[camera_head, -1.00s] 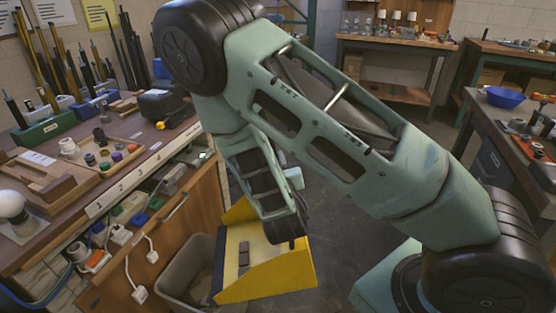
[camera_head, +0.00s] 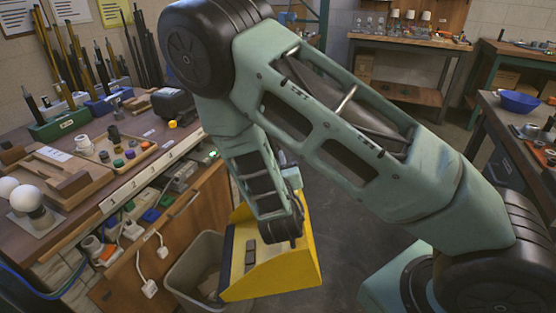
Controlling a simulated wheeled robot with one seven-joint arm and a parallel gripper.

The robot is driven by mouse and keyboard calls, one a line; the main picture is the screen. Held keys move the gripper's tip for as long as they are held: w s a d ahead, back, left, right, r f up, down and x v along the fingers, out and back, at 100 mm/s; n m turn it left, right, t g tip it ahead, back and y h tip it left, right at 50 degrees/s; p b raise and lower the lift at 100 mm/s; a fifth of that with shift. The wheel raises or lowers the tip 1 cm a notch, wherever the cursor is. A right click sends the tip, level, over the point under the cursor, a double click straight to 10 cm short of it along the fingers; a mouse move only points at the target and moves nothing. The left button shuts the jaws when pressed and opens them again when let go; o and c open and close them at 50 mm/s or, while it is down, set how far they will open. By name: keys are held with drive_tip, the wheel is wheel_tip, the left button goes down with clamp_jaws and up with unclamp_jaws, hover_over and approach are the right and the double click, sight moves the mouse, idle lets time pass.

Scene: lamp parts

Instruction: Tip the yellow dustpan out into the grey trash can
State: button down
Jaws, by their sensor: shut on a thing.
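The yellow dustpan (camera_head: 290,262) hangs beside and partly over the right side of the grey trash can (camera_head: 181,281), with a few small dark pieces (camera_head: 250,252) on its pale inner face. My gripper (camera_head: 282,232) is at the dustpan's upper part and shut on it; the fingers and the grip itself are largely hidden behind my arm. The dustpan looks tilted. The trash can stands on the floor against the workbench, and its right part is hidden behind the dustpan. Something dark lies inside it.
A wooden workbench (camera_head: 180,235) at the left holds trays, bulbs (camera_head: 27,195) and rods, with plugs and cables hanging off its front. A bench with a blue bowl (camera_head: 519,102) stands at the right. Open floor (camera_head: 335,205) lies between them.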

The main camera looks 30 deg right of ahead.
drive_tip(key=shift+w+a+r+p, duration=0.3)
drive_tip(key=shift+a+r, duration=0.05)
drive_tip(key=shift+a, duration=0.1)
drive_tip(key=shift+w+a+n, duration=0.15)
drive_tip(key=shift+a+n, duration=0.15)
